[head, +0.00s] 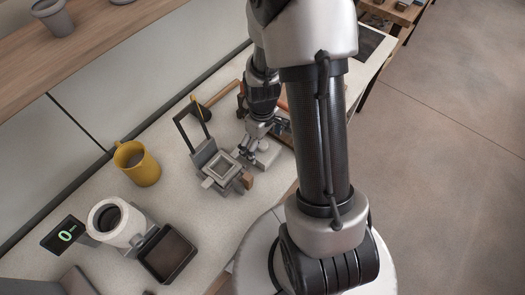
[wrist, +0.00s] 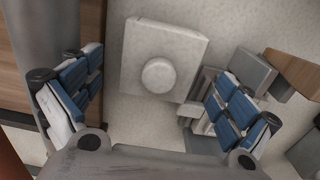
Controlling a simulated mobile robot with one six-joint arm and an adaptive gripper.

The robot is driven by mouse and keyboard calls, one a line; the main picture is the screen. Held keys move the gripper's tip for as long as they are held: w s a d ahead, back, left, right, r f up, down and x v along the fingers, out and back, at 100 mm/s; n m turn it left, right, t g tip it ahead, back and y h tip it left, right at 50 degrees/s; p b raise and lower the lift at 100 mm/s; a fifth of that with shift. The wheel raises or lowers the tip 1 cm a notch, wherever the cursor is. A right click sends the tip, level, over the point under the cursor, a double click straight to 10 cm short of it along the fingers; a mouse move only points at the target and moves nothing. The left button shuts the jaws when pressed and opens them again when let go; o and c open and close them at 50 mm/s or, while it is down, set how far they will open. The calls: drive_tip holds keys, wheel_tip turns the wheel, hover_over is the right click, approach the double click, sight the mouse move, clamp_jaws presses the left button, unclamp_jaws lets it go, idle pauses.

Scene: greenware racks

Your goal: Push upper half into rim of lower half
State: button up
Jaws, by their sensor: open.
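A pale square block with a round knob on top (wrist: 158,78) lies on the bench below my gripper (wrist: 158,115); it looks like the upper half. In the head view the block (head: 268,154) sits just right of a grey square frame with an open recess (head: 208,183), which may be the lower half. My gripper (head: 255,140) is open above the block, its blue-padded fingers apart on either side of the knob and holding nothing. Block and frame appear separate, side by side. Whether the fingers touch anything I cannot tell. My arm hides part of the bench.
The frame has a raised dark hinged loop (head: 189,124) and a brown wooden piece (head: 247,181). A yellow mug (head: 139,166), a white cylindrical device (head: 117,224) and a dark-topped scale (head: 168,254) stand to the left. The bench (head: 190,213) is clear in front of the frame.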

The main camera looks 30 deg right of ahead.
sight(263, 144)
wheel_tip(263, 144, down, 4)
drive_tip(key=shift+d+r+b, duration=0.1)
drive_tip(key=shift+r+b, duration=0.15)
drive_tip(key=shift+b, duration=0.25)
drive_tip(key=shift+r, duration=0.1)
drive_tip(key=shift+c, duration=0.6)
drive_tip(key=c, duration=1.2)
drive_tip(key=shift+r, duration=0.1)
drive_tip(key=shift+c, duration=0.2)
